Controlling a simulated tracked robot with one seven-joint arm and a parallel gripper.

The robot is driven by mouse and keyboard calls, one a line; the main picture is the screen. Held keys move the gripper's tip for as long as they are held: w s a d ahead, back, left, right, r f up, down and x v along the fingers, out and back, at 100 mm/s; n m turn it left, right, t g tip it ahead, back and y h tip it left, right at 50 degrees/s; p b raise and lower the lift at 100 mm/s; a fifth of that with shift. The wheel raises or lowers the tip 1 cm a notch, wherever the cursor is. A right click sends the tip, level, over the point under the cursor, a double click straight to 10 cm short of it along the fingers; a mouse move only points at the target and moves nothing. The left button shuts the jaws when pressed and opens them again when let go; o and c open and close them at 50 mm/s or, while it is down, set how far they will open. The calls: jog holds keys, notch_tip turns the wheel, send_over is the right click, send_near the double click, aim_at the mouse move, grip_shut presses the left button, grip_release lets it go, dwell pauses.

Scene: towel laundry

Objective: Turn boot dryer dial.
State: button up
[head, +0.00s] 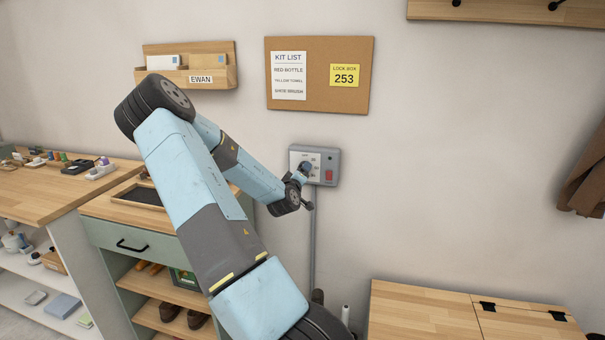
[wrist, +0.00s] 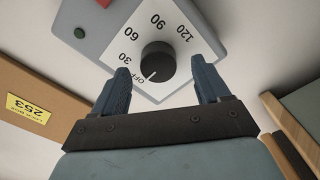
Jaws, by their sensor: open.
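The boot dryer control box (head: 329,153) is a grey wall box with a white dial face, at the middle of the head view. In the wrist view, the black round dial (wrist: 157,58) sits on the white face (wrist: 135,45) marked OFF, 30, 60, 90 and 120. Its white pointer line is toward OFF. My gripper (wrist: 161,68) is open, with one blue finger on each side of the dial and visible gaps between. In the head view my gripper (head: 306,171) is at the box and hides most of the dial.
A red switch (head: 328,175) and a green button (wrist: 80,33) are on the box. A cork board (head: 350,95) hangs above. A grey conduit (head: 313,245) runs down the wall. A wooden-topped bench (head: 420,310) stands at lower right, a drawer cabinet (head: 95,235) at left.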

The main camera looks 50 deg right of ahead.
jog(key=v, duration=1.1)
jog(key=shift+w+f, duration=0.1)
jog(key=w+a+f+m+y, duration=0.1)
jog(key=w+a+m+y, duration=0.25)
jog(key=a+y, duration=0.5)
jog(key=a+r+y, duration=0.2)
jog(key=a+r, duration=0.2)
jog(key=a, duration=0.4)
jog(key=a+r+y, duration=0.3)
jog(key=a, duration=0.5)
jog(key=s+a+r+n+g+y, duration=0.1)
jog(key=s+a+r+n+y, duration=0.2)
jog(key=s+a+r, duration=0.7)
jog(key=s+a+r+n, duration=0.1)
jog(key=s+a+r, duration=0.1)
jog(key=s, duration=0.4)
jog(key=s+a+r+n+g, duration=0.1)
jog(key=s+a+r, duration=0.1)
jog(key=s+a, duration=0.3)
jog(key=shift+s+a+g, duration=0.25)
jog(key=shift+s+g, duration=0.05)
jog(key=shift+s, duration=0.5)
